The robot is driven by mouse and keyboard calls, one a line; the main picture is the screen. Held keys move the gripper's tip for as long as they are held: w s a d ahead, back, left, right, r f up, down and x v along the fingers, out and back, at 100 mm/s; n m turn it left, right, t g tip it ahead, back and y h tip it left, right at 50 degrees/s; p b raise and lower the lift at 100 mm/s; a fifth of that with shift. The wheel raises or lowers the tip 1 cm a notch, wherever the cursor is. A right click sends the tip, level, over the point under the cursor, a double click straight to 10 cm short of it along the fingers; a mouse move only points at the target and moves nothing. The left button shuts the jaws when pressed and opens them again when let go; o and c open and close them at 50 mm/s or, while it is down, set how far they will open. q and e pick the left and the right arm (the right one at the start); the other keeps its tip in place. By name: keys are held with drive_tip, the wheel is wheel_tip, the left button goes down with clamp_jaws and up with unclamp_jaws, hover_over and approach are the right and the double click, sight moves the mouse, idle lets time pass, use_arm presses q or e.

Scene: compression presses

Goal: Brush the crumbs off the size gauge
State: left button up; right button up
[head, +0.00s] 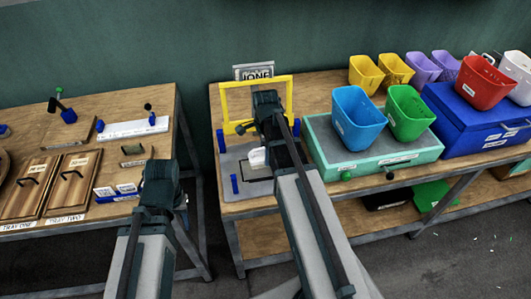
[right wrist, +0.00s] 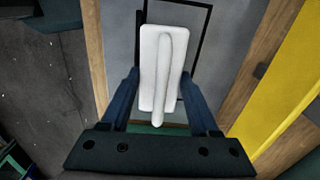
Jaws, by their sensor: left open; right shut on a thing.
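A white brush-like block with a raised ridge handle (right wrist: 160,70) is between the fingers of my right gripper (right wrist: 160,90), which is shut on it. In the head view the white block (head: 258,157) shows low over a grey plate (head: 232,160), partly hidden by my right arm. A black rectangular outline (right wrist: 207,45) on the grey surface shows behind the block; it may be the size gauge, but I cannot tell for sure. I can make out no crumbs on it. My left gripper (head: 162,168) is open and empty beside the left table's front right corner.
A yellow frame (head: 285,82) stands over the plate, with blue posts (head: 221,141) nearby. Right of it are a teal box (head: 340,168), a blue bin (head: 357,118) and a green bin (head: 409,110). The left table holds wooden trays (head: 28,187). White specks lie on the floor (head: 480,247).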

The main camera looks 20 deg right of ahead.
use_arm(q)
drive_tip(key=shift+r+p, duration=0.35)
drive_tip(key=shift+r, duration=0.4)
use_arm(e)
drive_tip(key=shift+r, duration=0.75)
use_arm(q)
drive_tip(key=shift+r+p, duration=1.5)
use_arm(e)
drive_tip(key=shift+r, duration=1.5)
